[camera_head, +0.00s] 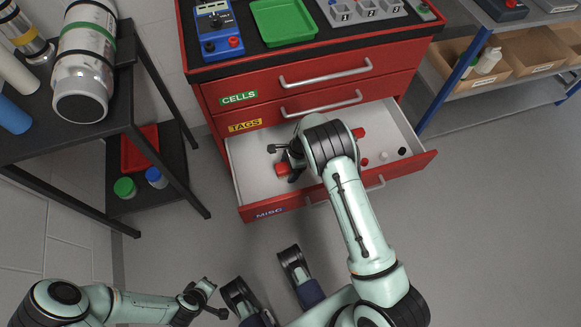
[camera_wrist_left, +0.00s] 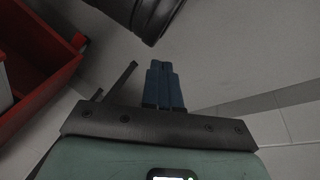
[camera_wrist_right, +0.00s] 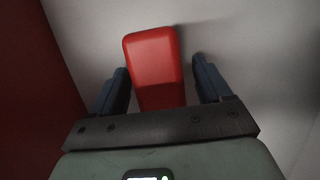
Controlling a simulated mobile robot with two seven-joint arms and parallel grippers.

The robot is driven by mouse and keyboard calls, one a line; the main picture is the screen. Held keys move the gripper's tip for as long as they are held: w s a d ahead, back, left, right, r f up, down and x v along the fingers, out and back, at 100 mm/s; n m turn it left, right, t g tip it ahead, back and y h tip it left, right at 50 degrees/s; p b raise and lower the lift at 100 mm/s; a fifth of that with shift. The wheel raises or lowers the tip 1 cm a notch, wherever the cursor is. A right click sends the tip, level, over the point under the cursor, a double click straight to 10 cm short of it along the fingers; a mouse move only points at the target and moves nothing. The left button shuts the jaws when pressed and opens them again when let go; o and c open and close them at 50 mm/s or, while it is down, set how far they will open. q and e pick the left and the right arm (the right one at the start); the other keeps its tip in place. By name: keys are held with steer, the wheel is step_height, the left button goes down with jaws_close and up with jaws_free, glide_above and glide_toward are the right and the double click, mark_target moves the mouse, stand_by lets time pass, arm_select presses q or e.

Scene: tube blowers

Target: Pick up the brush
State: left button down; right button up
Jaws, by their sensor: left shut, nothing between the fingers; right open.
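A red, round-edged piece (camera_wrist_right: 154,62) lies in the drawer between the open fingers of my right gripper (camera_wrist_right: 163,85); gaps show on both sides. In the head view this red piece (camera_head: 282,170) shows at the drawer's left, beside my right gripper (camera_head: 287,163). No bristles show, so I cannot tell whether it is the brush. Another red piece (camera_head: 359,132) shows beyond my right forearm, which hides the drawer's middle. My left gripper (camera_head: 208,286) is shut and empty, low over the floor; its closed fingers show in the left wrist view (camera_wrist_left: 162,80).
The open MISC drawer (camera_head: 405,165) also holds small red and black pieces (camera_head: 384,156). Its walls stand close around my right gripper. A black rack (camera_head: 130,128) stands left, a shelf with cardboard bins (camera_head: 510,88) right. The floor in front is clear.

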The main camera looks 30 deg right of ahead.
steer(key=c, duration=1.1)
steer(key=shift+r, duration=0.1)
